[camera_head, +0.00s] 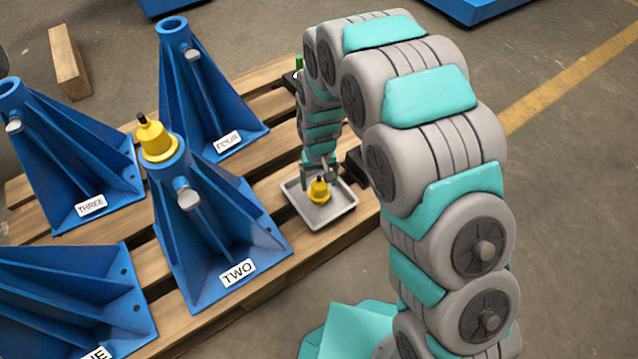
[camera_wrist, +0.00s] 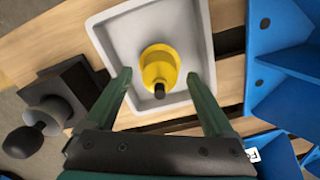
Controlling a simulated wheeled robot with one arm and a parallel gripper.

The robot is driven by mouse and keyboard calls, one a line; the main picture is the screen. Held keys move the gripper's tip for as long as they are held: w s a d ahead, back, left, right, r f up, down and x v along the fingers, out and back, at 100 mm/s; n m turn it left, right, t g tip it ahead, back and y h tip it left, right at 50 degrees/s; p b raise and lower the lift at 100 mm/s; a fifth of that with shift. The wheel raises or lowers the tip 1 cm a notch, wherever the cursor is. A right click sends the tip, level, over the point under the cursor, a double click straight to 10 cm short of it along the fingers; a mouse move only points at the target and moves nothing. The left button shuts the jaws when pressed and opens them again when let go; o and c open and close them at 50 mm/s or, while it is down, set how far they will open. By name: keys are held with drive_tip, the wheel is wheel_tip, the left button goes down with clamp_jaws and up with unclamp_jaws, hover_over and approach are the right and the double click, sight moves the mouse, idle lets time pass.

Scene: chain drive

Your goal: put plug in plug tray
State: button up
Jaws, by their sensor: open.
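A yellow plug (camera_head: 318,191) with a black tip is in the grey plug tray (camera_head: 345,205) on the wooden pallet. In the wrist view the plug (camera_wrist: 159,68) stands in the tray (camera_wrist: 196,40), with its dark tip toward my gripper. My gripper (camera_wrist: 160,82) is open, with one finger on each side of the plug and gaps visible between them. In the head view my gripper (camera_head: 320,168) is just above the plug. A second yellow plug (camera_head: 156,138) sits on top of the blue stand labelled TWO (camera_head: 210,230).
Blue stands labelled THREE (camera_head: 65,165) and FOUR (camera_head: 200,95) stand on the pallet, with another blue stand (camera_head: 70,295) at lower left. A dark block with a black knob (camera_wrist: 60,100) lies beside the tray. Concrete floor (camera_head: 560,200) is open at right.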

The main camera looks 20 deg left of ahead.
wheel_tip(320, 180, up, 10)
drive_tip(key=shift+r, duration=0.1)
drive_tip(key=shift+d, duration=0.1)
drive_tip(key=s+d+r+m, duration=0.1)
drive_tip(key=s+d+r, duration=0.4)
drive_tip(key=d+r, duration=0.3)
drive_tip(key=s+d+r+m, duration=0.2)
drive_tip(key=s+d+r, duration=0.25)
drive_tip(key=d, duration=0.65)
drive_tip(key=s+d+r+m+g, duration=0.1)
drive_tip(key=s+d+r, duration=0.1)
drive_tip(key=s+d, duration=0.3)
drive_tip(key=s+d+r+m, duration=0.1)
drive_tip(key=s+d+r, duration=0.2)
drive_tip(key=s, duration=1)
drive_tip(key=shift+d+g, duration=0.4)
drive_tip(key=shift+d, duration=0.45)
